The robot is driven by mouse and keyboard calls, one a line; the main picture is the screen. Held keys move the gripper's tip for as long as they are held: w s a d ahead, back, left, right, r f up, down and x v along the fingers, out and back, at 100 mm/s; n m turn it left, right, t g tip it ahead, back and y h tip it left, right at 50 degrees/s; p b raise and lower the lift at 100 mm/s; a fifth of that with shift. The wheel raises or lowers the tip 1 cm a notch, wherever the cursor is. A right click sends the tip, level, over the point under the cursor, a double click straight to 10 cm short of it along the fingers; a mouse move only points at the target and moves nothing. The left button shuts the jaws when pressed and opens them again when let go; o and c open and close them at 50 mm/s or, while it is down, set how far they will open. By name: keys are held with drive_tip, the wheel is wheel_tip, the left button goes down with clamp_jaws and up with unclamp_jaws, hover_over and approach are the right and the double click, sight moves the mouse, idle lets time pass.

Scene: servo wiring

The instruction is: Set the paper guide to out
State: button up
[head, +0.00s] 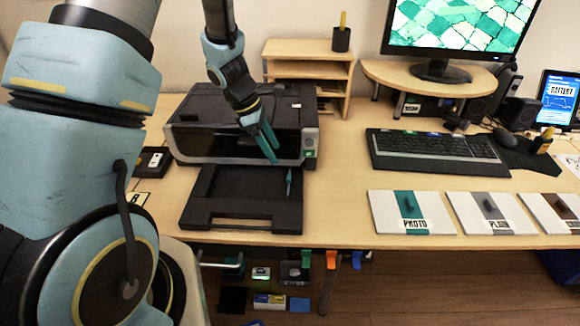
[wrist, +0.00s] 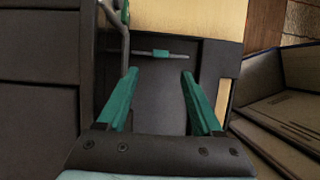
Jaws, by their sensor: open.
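The paper guide (head: 289,182) is a small teal slider near the right side of the printer's black pulled-out tray (head: 196,212). In the wrist view the guide (wrist: 160,54) shows as a teal piece on a thin grey bar, beyond my fingertips and roughly centred between them. My gripper (head: 269,146) has teal fingers, is open and empty, and hangs in front of the printer, above the tray's back right part. In the wrist view my gripper (wrist: 159,74) shows its two fingers spread apart over the dark tray surface. I see no contact with the guide.
The black printer (head: 235,118) stands behind the tray. A wooden shelf (head: 308,62) is behind it. A keyboard (head: 436,150) and white paper packs, one marked PHOTO (head: 385,205), lie to the right. The desk between tray and packs is clear.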

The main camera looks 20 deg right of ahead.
sight(288, 176)
drive_tip(key=p+x, duration=0.1)
drive_tip(key=x, duration=0.8)
drive_tip(key=shift+a, duration=0.1)
clamp_jaws()
idle(1.2)
